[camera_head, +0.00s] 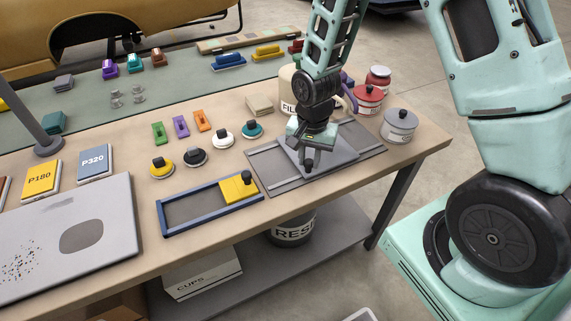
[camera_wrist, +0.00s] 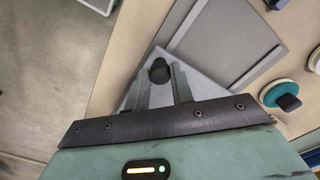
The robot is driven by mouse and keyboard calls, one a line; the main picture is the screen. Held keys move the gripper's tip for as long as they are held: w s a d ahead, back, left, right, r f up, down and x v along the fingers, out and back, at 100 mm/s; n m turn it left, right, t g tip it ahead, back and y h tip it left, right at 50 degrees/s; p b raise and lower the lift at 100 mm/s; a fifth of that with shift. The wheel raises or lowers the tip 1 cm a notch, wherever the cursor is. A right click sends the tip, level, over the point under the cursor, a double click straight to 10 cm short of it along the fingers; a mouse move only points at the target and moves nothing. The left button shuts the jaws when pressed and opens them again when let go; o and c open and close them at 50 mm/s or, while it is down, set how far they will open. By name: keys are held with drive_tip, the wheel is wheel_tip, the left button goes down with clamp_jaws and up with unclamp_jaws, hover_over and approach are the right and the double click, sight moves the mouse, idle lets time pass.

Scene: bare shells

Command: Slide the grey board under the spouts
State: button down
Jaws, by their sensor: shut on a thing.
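The grey board (camera_head: 340,147) lies flat on a darker grey base with rails (camera_head: 268,172) near the table's right end. A black knob (camera_head: 308,169) stands up near the board's front edge. My gripper (camera_head: 307,160) is over that edge, shut on the knob. In the wrist view the knob (camera_wrist: 160,70) shows between the two fingers, with part of the board (camera_wrist: 203,88) around them. A cream container (camera_head: 287,87) marked "FIL" stands behind the base, partly hidden by my arm. I cannot make out any spouts clearly.
Red pots (camera_head: 367,99) and a grey lidded pot (camera_head: 399,125) stand right of the base. A blue frame with a yellow block (camera_head: 239,188) lies to its left. Several knobbed discs (camera_head: 223,137) sit behind that frame. The table's front edge is close to the base.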

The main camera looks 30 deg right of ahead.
hover_over(340, 158)
drive_tip(key=shift+p, duration=0.3)
drive_tip(key=c, duration=1.2)
unclamp_jaws()
drive_tip(key=shift+d, duration=0.15)
drive_tip(key=shift+r, duration=0.1)
drive_tip(key=shift+r, duration=0.2)
wheel_tip(340, 158, up, 17)
drive_tip(key=b, duration=0.1)
